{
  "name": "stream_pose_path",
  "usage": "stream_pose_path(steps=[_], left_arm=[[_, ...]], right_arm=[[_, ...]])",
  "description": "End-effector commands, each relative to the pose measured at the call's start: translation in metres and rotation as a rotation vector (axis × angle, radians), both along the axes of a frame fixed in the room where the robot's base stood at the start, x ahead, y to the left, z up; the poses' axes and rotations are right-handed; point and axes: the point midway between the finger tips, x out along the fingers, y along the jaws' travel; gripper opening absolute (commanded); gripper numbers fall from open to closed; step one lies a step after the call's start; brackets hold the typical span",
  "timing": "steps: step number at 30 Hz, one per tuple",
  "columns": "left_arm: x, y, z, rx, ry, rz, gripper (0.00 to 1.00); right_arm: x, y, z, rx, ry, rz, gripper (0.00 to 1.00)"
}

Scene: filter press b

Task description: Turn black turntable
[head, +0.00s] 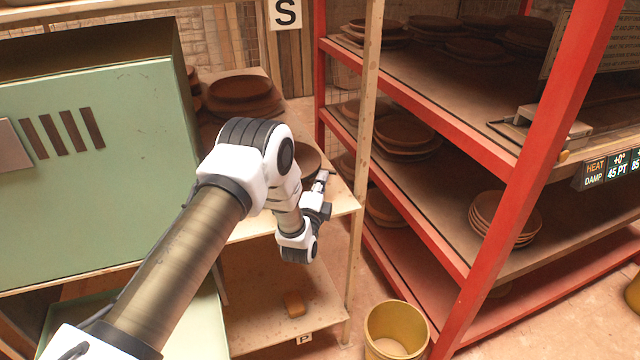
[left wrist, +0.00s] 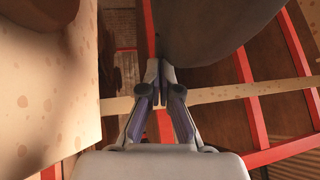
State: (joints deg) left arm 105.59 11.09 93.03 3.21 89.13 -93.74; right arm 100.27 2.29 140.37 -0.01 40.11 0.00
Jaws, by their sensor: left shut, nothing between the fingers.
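My left gripper (head: 321,183) reaches over the front right edge of the pale wooden shelf, beside its upright post. In the left wrist view its two fingers (left wrist: 160,68) are shut together with nothing between them. A dark, round-edged thing (left wrist: 210,28) lies just beyond and right of the fingertips; I cannot tell if they touch it. In the head view a dark round disc (head: 308,158) sits on the shelf behind the gripper, partly hidden by my arm. I cannot tell for sure which of these is the black turntable. My right gripper is not in view.
A pale green cabinet (head: 120,185) stands at the left. A red rack (head: 490,235) with stacks of brown plates stands at the right. A yellow bucket (head: 397,330) is on the floor.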

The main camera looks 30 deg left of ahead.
Motion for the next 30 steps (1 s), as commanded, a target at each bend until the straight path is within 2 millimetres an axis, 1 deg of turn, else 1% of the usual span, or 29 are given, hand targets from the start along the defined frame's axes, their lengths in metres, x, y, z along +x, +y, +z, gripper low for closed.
stream_pose_path(steps=[1, 11, 21, 30], left_arm=[[0.003, -0.001, -0.002, 0.001, -0.002, 0.014, 0.00], [0.022, 0.000, -0.004, -0.001, -0.002, 0.166, 0.00], [0.042, 0.004, -0.003, -0.002, -0.004, 0.337, 0.00], [0.053, 0.009, -0.002, -0.002, -0.002, 0.470, 0.00]], right_arm=[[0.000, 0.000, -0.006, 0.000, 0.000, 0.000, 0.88], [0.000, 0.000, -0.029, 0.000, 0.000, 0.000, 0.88], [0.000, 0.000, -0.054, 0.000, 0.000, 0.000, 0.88], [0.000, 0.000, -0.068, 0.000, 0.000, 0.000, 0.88]])
